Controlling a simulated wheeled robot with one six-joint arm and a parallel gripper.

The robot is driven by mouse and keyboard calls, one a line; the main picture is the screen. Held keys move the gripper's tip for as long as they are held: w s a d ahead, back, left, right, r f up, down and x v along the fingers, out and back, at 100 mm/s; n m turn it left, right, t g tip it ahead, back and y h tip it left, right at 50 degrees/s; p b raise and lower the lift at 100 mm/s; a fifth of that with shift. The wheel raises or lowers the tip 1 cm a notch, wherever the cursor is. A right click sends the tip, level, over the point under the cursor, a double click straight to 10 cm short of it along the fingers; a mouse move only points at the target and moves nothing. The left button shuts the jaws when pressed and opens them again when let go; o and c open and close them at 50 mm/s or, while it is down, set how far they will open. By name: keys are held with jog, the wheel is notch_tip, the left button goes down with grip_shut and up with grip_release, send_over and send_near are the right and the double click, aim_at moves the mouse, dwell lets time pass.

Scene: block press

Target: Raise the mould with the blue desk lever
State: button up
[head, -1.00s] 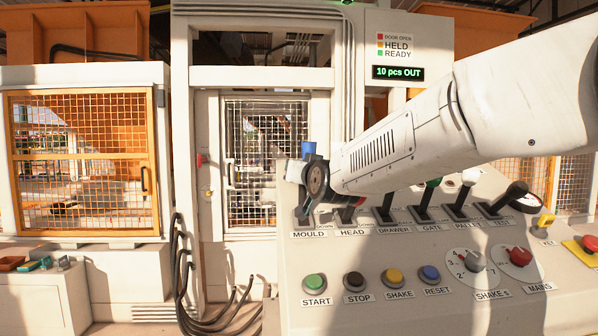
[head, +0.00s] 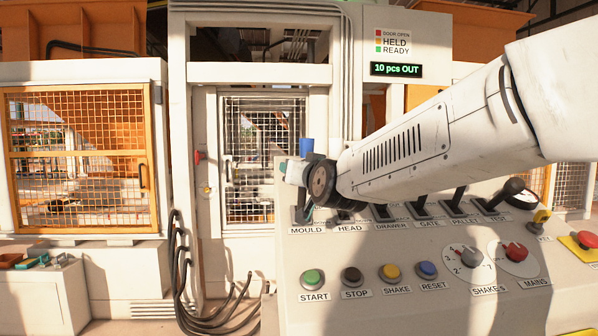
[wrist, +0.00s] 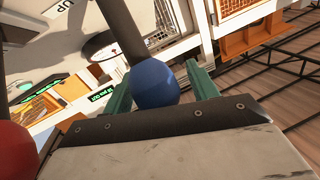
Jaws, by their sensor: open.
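The blue knob of the MOULD lever (head: 307,147) stands at the left end of the lever row on the sloped desk. In the wrist view the blue ball (wrist: 155,83) sits between the two green fingers of my gripper (wrist: 163,84), which are apart on either side of it. I cannot tell whether either finger touches it. In the head view my gripper (head: 297,171) is at this lever, mostly hidden behind my dark wrist joint. The lever's foot shows above the MOULD label (head: 306,230). The mould itself cannot be made out behind the mesh door (head: 262,160).
A red knob (wrist: 14,150) is close beside my gripper in the wrist view. My arm hides the tops of several neighbouring levers. Push buttons, including green START (head: 313,277), line the desk front. The display (head: 396,69) reads "10 pcs OUT". Cables (head: 180,270) hang left of the desk.

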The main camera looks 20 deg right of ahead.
jog(key=s, duration=0.7)
jog(key=shift+s, duration=0.4)
jog(key=shift+f, duration=0.1)
